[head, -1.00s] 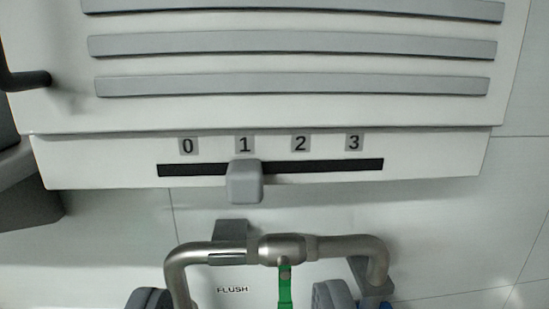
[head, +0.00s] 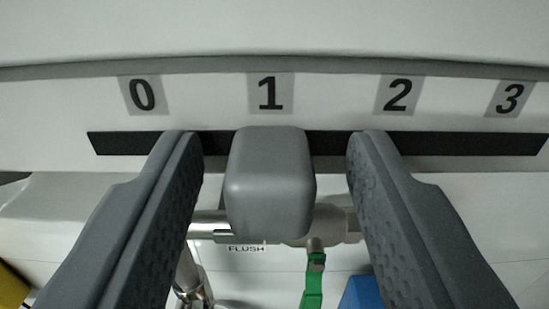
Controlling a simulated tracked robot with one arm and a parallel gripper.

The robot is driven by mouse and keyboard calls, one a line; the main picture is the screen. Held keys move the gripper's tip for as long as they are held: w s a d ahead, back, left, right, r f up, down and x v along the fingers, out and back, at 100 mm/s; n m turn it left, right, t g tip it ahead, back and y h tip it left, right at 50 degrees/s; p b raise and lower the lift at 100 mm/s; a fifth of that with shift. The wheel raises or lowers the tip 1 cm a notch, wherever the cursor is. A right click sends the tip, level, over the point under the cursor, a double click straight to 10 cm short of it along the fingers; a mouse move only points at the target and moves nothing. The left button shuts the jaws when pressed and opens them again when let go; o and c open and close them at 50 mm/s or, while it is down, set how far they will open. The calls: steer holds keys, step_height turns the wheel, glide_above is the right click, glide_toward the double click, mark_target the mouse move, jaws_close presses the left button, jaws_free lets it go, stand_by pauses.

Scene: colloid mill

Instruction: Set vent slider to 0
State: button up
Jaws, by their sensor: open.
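The vent slider's grey knob (head: 270,185) sits in the black slot (head: 335,143) under the label 1 (head: 270,93). The label 0 (head: 143,95) is to its left, and 2 and 3 are to its right. My gripper (head: 275,150) is open, with one finger on each side of the knob. A gap shows between the knob and each finger, a little wider on the right. The fingertips overlap the slot in the picture; I cannot tell whether they touch the panel.
Below and behind the knob is a metal pipe (head: 210,225) with a green handle (head: 313,285) and a FLUSH label (head: 246,249). A blue part (head: 360,293) shows at the bottom, and a yellow part (head: 12,290) at the lower left.

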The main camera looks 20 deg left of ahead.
mark_target(150, 147)
jaws_close()
steer(key=a+b, duration=0.1)
steer(key=a, duration=0.1)
steer(key=s+a+b, duration=0.1)
steer(key=a+b, duration=0.1)
steer(key=shift+s+f, duration=0.1)
steer(key=shift+s, duration=0.1)
jaws_free()
steer(key=shift+s+a, duration=0.1)
steer(key=shift+a, duration=0.1)
steer(key=shift+d, duration=0.1)
